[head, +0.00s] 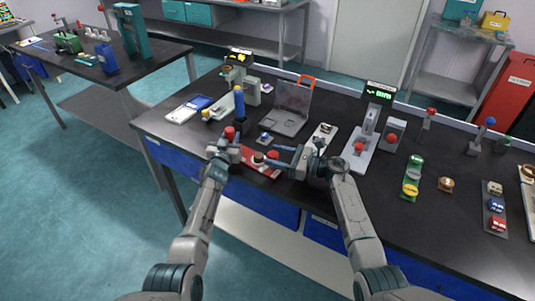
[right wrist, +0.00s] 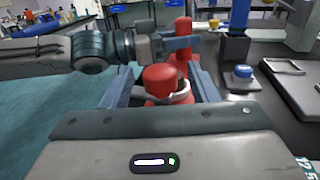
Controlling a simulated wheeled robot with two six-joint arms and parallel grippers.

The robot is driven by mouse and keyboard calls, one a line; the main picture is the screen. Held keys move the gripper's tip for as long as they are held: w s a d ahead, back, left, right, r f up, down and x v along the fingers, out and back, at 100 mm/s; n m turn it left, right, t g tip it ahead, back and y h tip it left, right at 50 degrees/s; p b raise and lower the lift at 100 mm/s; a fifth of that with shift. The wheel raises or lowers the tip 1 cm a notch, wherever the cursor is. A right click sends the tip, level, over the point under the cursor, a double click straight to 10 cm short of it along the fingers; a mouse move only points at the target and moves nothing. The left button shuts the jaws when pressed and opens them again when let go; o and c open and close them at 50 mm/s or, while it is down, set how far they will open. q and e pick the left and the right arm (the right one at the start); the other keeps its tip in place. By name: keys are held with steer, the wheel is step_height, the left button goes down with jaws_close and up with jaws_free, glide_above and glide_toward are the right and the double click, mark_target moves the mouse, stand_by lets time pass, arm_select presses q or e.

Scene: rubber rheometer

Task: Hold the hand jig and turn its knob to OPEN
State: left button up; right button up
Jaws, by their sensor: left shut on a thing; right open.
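The hand jig (head: 262,170) is a red piece lying near the bench's front edge. It has a red upright handle at its left end, also seen in the right wrist view (right wrist: 183,62). My left gripper (head: 233,145) is shut on this handle. The jig's red round-topped knob (head: 272,153) stands on a pale collar. In the right wrist view the knob (right wrist: 159,80) sits between the fingers of my right gripper (right wrist: 160,88). Those fingers are open, one on each side; whether they touch it I cannot tell. The knob's OPEN marking is not readable.
A small blue button device (head: 264,138) and a blue upright cylinder (head: 239,103) stand behind the jig. A grey open tray device (head: 289,108) and a machine with a green display (head: 370,120) stand further back. The bench's front edge is close below the jig.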

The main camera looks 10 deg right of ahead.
steer(key=shift+x, duration=1.65)
steer(key=c, duration=1)
steer(key=shift+s+n+g+y, duration=0.1)
steer(key=shift+n+g+y, duration=0.4)
steer(key=shift+n+g, duration=0.45)
steer(key=o, duration=1)
